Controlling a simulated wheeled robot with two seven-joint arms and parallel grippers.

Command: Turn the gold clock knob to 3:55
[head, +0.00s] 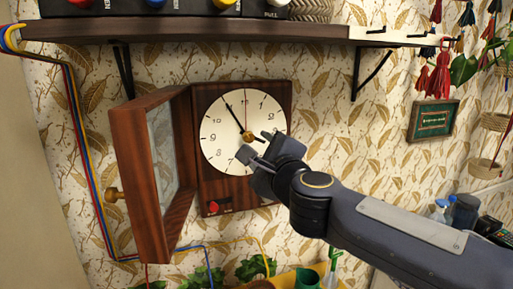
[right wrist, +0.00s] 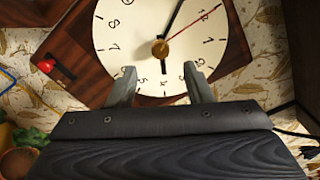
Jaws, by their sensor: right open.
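The wall clock has a round white face (head: 215,140) in a brown wooden case. Its gold knob (head: 247,136) is at the centre of the face and also shows in the right wrist view (right wrist: 160,48). A long black hand (head: 233,115) points to the upper left in the head view, and a thin red hand (head: 245,108) points nearly straight up. My right gripper (head: 257,147) is open in front of the lower face. In the right wrist view its fingers (right wrist: 160,82) are apart, below the knob, with nothing between them.
The clock's glazed wooden door (head: 180,215) stands open on the left. A wooden shelf (head: 190,28) runs above the clock. Plants (head: 255,268) and other items are below.

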